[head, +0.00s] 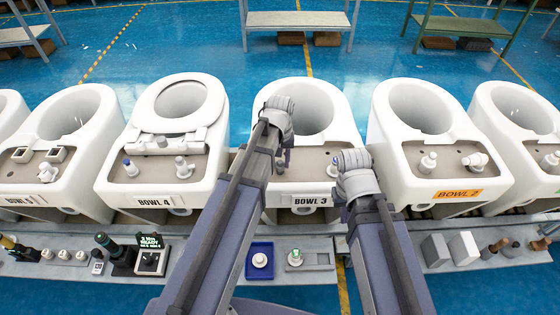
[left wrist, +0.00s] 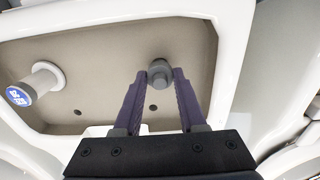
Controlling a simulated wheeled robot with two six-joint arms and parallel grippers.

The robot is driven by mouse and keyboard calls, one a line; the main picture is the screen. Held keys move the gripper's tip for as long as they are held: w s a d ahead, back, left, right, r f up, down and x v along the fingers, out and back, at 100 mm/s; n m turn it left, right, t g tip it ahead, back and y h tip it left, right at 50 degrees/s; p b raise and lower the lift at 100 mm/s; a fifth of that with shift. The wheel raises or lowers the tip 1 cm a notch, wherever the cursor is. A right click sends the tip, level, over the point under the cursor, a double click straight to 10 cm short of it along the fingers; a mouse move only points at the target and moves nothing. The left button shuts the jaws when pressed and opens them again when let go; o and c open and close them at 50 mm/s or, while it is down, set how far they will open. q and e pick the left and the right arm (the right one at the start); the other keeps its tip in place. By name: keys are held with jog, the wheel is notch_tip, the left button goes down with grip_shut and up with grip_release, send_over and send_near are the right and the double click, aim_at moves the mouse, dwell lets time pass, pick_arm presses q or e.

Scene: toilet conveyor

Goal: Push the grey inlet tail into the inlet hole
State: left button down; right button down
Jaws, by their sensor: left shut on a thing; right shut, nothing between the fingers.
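My left gripper (left wrist: 159,77) is shut on a round grey part, the inlet tail (left wrist: 159,66), over the beige deck (left wrist: 100,72) of the BOWL 3 unit. In the head view its fingers (head: 284,157) are mostly behind my wrist. I cannot tell how deep the tail sits, and no inlet hole shows beneath it. Two small dark holes (left wrist: 154,107) lie nearer in the deck. A white cylinder with a blue top (left wrist: 20,95) stands to the left in the wrist view. My right gripper (head: 341,204) is shut at the right of BOWL 3, its fingers mostly hidden by its wrist.
Bowl 3 (head: 345,112) stands between bowl 4 (head: 120,185) and bowl 2 (head: 385,130). The white rim (left wrist: 232,60) borders the deck.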

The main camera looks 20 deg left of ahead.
aim_at(280, 162)
pick_arm(q)
jog(key=shift+f+b, duration=0.8)
jog(key=shift+f, duration=0.05)
jog(key=shift+c, duration=2)
grip_release()
jog(key=shift+r, duration=0.1)
notch_tip(280, 162, up, 8)
jog(key=p, duration=0.8)
jog(key=shift+f, duration=0.2)
jog(key=shift+c, duration=0.2)
